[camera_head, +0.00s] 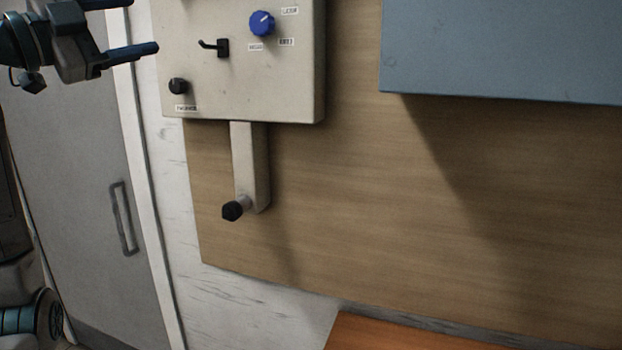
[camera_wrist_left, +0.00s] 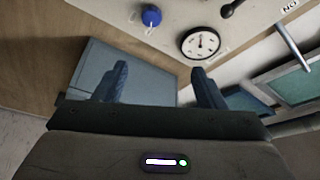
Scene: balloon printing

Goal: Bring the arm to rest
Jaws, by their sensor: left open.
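My left gripper (camera_head: 144,25) is at the top left of the head view, to the left of the beige control panel (camera_head: 280,85). Its two dark fingers are spread, with nothing between them. In the left wrist view the same gripper (camera_wrist_left: 159,68) shows both fingers apart and empty. The panel carries a blue knob (camera_head: 262,24), a small black switch (camera_head: 222,47) and a black knob (camera_head: 178,86). A lever arm with a black handle (camera_head: 232,211) hangs below the panel. My right gripper is in neither view.
A blue-grey box (camera_head: 500,50) sticks out at the upper right. A grey door (camera_head: 80,160) with a handle is at the left, and an orange surface (camera_head: 420,335) at the bottom. The left wrist view also shows a round gauge (camera_wrist_left: 203,43). The wooden board (camera_head: 400,200) is bare in its middle.

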